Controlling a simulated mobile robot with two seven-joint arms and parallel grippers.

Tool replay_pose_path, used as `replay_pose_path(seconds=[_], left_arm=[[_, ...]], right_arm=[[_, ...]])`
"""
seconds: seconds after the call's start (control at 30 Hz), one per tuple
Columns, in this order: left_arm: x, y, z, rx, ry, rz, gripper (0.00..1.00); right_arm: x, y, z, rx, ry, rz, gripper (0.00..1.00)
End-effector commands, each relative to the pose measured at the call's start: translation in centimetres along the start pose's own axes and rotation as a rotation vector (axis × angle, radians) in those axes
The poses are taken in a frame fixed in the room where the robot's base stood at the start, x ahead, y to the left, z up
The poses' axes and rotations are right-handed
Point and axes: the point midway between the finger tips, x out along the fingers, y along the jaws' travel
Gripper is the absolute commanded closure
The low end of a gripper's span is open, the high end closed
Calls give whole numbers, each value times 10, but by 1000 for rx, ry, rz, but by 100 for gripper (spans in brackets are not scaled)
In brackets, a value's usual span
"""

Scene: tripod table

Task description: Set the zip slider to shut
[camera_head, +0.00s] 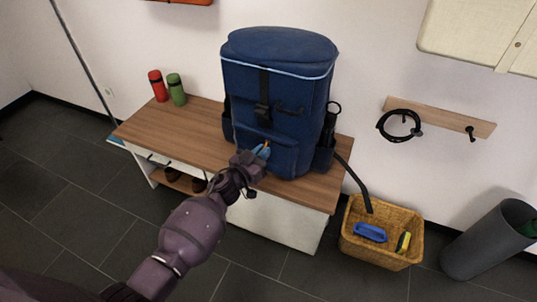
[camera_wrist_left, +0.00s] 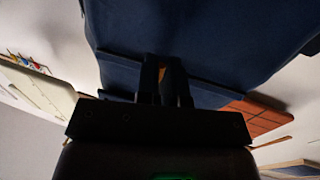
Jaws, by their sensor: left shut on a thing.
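A blue backpack (camera_head: 290,95) stands upright on the wooden bench top, with a light-blue line around its lid and a pocket low on its front. My left gripper (camera_head: 262,154) is at the left part of that front pocket, its fingers shut on a small orange zip slider (camera_head: 267,145). In the left wrist view, the orange slider (camera_wrist_left: 163,73) shows between the two dark fingers of the left gripper (camera_wrist_left: 167,80), against the blue fabric (camera_wrist_left: 200,35). The fingers hide most of the slider and the zip near it. My right gripper is not in view.
The bench (camera_head: 185,128) has a red bottle (camera_head: 158,86) and a green bottle (camera_head: 176,90) at its left. A wicker basket (camera_head: 385,258) stands on the floor at the right, beside a grey cylinder (camera_head: 488,242). A hook rail (camera_head: 440,118) is on the wall.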

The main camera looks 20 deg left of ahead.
Motion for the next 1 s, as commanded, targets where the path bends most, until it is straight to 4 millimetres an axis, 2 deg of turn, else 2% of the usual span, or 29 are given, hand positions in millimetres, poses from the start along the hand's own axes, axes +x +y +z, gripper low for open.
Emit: replay_pose_path(seconds=[0.03, 0.2, 0.4, 0.53, 0.8, 0.83, 1.0], left_arm=[[-2, -15, -4, 8, 0, -3, 100], [-11, -58, -4, 9, -1, -2, 100], [-19, -91, -2, 7, -3, -2, 100], [-20, -98, -2, 5, -2, -2, 100], [-21, -100, -2, 5, -2, -4, 100], [-21, -100, -2, 5, -2, -4, 90], [-20, -99, -2, 4, -2, -4, 67]], right_arm=[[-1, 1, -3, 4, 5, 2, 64], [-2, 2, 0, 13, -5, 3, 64], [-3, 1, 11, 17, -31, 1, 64], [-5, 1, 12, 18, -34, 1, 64], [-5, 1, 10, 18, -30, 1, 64], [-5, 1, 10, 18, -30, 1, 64], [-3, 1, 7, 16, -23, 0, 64]])
